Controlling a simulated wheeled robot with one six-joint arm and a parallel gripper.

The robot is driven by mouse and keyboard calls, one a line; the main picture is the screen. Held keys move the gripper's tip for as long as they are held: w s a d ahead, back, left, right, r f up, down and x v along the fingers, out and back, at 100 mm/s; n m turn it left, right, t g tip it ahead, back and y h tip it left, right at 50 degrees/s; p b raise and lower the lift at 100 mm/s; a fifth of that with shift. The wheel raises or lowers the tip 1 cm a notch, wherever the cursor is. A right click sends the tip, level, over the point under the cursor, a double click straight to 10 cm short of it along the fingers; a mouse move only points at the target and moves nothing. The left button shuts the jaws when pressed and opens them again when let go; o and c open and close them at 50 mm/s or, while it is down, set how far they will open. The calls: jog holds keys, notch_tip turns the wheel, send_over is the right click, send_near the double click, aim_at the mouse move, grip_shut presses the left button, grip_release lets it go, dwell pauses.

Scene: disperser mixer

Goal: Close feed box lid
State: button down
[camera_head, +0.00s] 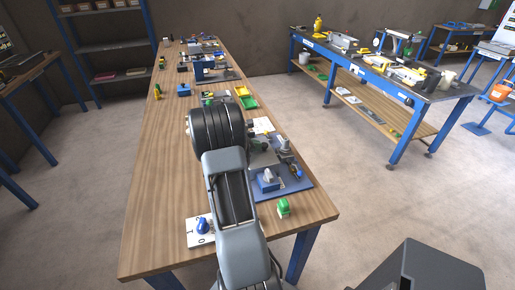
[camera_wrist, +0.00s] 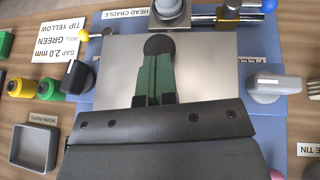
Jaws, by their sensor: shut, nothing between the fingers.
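My gripper (camera_wrist: 155,101) reaches up from the bottom of the wrist view, its short dark fingers together and empty. Ahead of them a green strip (camera_wrist: 158,72) runs to a dark round disc (camera_wrist: 158,44), over a grey metal plate (camera_wrist: 210,72). Whether the fingers touch the strip is unclear. A partly hidden label (camera_wrist: 262,45) to the right seems to begin with "FEE". I cannot clearly make out the feed box or its lid. In the head view my arm hides part of the bench, and my fingertips are hidden.
A black knob (camera_wrist: 76,76) and a grey knob (camera_wrist: 273,87) flank the plate. A metal bar (camera_wrist: 215,19) and "HEAD CRADLE" label (camera_wrist: 125,14) lie beyond. A worn-parts tray (camera_wrist: 35,147) is at left. The long wooden bench (camera_head: 160,195) has free room along its left side.

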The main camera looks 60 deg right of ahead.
jog(key=shift+s, duration=0.1)
dwell(0.3)
jog(key=shift+w+a+r, duration=0.25)
jog(key=shift+a, duration=0.2)
jog(key=w+a, duration=0.1)
jog(key=a, duration=0.1)
jog(key=w+a+r, duration=0.1)
jog(key=w+a, duration=0.1)
jog(key=shift+w+a+r, duration=0.1)
jog(key=shift+w+a, duration=0.2)
jog(key=v, duration=0.7)
jog(key=shift+s+r, duration=0.15)
jog(key=shift+s, duration=0.05)
jog(key=shift+a, duration=0.1)
